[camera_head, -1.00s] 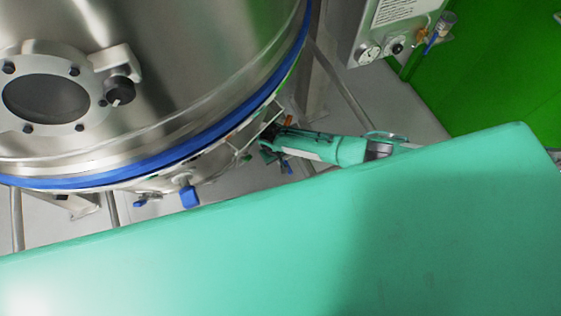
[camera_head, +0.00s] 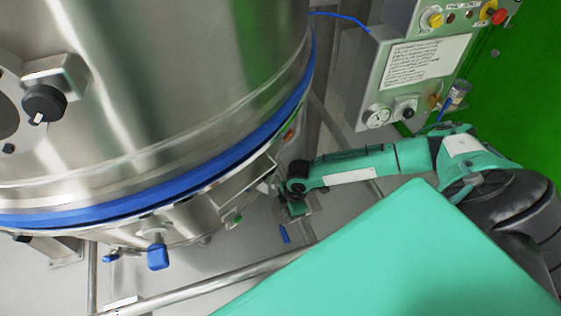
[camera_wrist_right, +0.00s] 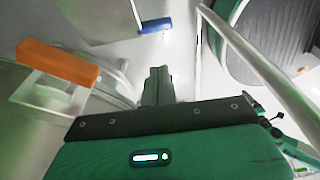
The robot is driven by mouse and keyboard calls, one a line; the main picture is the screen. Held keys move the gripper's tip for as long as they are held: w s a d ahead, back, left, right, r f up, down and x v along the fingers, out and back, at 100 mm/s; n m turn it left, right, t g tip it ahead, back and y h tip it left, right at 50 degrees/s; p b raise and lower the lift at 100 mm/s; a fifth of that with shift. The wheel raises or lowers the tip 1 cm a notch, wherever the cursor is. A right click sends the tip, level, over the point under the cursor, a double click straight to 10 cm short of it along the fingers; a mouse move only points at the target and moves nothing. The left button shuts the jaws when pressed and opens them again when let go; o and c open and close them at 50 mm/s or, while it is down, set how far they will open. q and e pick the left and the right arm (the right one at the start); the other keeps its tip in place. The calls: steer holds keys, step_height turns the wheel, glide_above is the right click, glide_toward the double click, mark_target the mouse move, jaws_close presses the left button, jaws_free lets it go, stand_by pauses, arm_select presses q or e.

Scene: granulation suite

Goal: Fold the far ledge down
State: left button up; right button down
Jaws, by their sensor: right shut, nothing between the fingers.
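No part is clearly recognisable as the far ledge. A rectangular metal bracket (camera_head: 243,184) juts from the lower side of the steel vessel, under its blue band. My right gripper (camera_head: 291,208) is beside the vessel, just right of this bracket, apparently apart from it. In the right wrist view my right gripper's fingers (camera_wrist_right: 157,84) are together, with nothing between them. An orange block (camera_wrist_right: 58,62) on a metal bracket is left of them, and a grey plate with a blue-tipped bar (camera_wrist_right: 156,25) is beyond. My left gripper is out of view.
The steel vessel (camera_head: 190,80) fills the left. A blue-knobbed valve (camera_head: 158,253) hangs below its rim. A control box (camera_head: 415,65) with gauges stands at the upper right. A metal rail (camera_head: 215,283) crosses low. Grey floor (camera_head: 345,215) shows between.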

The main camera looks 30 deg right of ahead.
glide_above(284, 235)
step_height(284, 235, down, 12)
steer(key=shift+d+b, duration=0.15)
steer(key=shift+b, duration=0.25)
steer(key=shift+d+f, duration=0.2)
steer(key=shift+f, duration=0.45)
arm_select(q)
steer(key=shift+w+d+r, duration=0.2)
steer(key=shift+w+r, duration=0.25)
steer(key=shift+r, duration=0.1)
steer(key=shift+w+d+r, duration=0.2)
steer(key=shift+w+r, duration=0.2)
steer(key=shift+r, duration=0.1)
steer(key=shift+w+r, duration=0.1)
arm_select(e)
steer(key=shift+f, duration=0.15)
